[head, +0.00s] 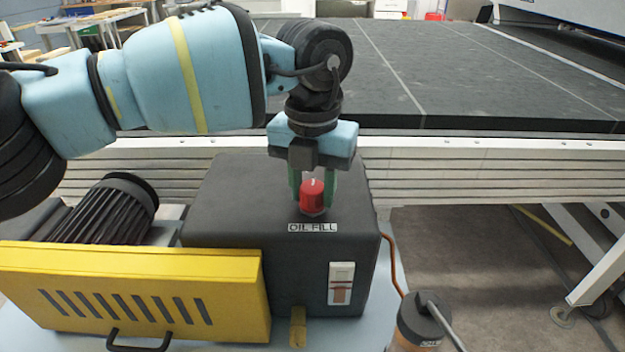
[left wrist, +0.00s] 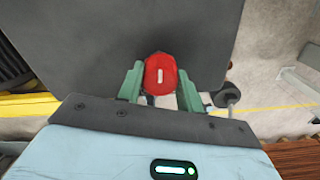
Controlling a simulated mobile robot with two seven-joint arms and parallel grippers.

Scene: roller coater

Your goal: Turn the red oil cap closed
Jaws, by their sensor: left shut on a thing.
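The red oil cap (head: 312,195) sits upright on top of the dark grey gearbox housing (head: 230,195), just behind the "OIL FILL" label (head: 313,227). My left gripper (head: 313,190) comes down from above with its green fingers on either side of the cap, shut on it. In the left wrist view the red cap (left wrist: 160,75) shows a white mark on its top, lying along the picture's vertical. The gripper's green fingers (left wrist: 160,82) flank it left and right. The cap's base is hidden in the wrist view. My right gripper is not in view.
A yellow slotted guard (head: 130,295) and a black ribbed motor (head: 110,210) stand left of the housing. An oil container with a black lid (head: 422,318) stands at front right. A metal rail and the wide dark conveyor bed (head: 470,70) lie behind.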

